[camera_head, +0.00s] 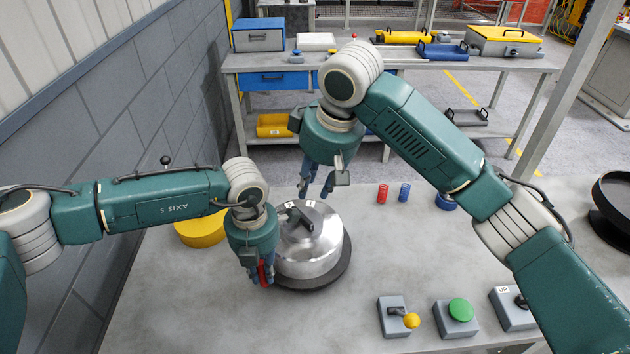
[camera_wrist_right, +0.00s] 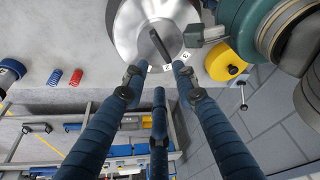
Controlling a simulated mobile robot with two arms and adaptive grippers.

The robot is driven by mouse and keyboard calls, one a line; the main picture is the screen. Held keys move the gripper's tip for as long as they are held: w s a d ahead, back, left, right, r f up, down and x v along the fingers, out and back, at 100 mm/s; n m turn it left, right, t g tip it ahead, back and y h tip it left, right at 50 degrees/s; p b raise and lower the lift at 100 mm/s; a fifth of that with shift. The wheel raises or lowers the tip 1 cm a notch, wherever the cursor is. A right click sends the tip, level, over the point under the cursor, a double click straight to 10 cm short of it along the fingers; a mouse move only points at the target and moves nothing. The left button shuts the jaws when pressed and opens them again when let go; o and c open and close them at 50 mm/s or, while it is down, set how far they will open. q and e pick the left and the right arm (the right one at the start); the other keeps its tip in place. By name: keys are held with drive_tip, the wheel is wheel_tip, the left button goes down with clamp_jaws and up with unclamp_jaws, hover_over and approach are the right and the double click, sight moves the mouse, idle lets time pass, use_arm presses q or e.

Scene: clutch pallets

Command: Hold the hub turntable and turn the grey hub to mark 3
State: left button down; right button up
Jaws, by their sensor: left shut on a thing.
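The grey hub (camera_head: 318,252) is a shiny metal drum on a dark round turntable base (camera_head: 318,284). It carries a dark bar (camera_head: 297,216) on top and small white mark labels at its far rim; it also shows in the right wrist view (camera_wrist_right: 125,25). My left gripper (camera_head: 262,275) is shut on a red grip (camera_head: 264,272) at the hub's left front side. My right gripper (camera_head: 315,192) points down at the hub's far edge, its fingers spread; in the wrist view nothing shows between them (camera_wrist_right: 160,78). Whether they touch the hub is unclear.
A yellow round part (camera_head: 200,230) lies left of the hub. Red (camera_head: 383,193) and blue (camera_head: 404,192) springs stand to the right. A yellow-knobbed lever box (camera_head: 395,316), a green button box (camera_head: 457,318) and another switch box (camera_head: 510,308) sit at front right. The table between is clear.

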sight(306, 216)
use_arm(q)
drive_tip(key=shift+s+f, duration=0.1)
drive_tip(key=shift+f, duration=0.1)
use_arm(e)
drive_tip(key=x, duration=1.1)
drive_tip(key=shift+w+f, duration=0.1)
drive_tip(key=shift+f, duration=0.3)
clamp_jaws()
use_arm(q)
drive_tip(key=shift+a, duration=0.1)
use_arm(e)
drive_tip(key=n+g+y, duration=0.1)
drive_tip(key=n, duration=0.3)
drive_tip(key=shift+w+n, duration=0.15)
drive_tip(key=shift+n, duration=0.25)
drive_tip(key=shift+o, duration=1.5)
unclamp_jaws()
drive_tip(key=shift+r, duration=0.15)
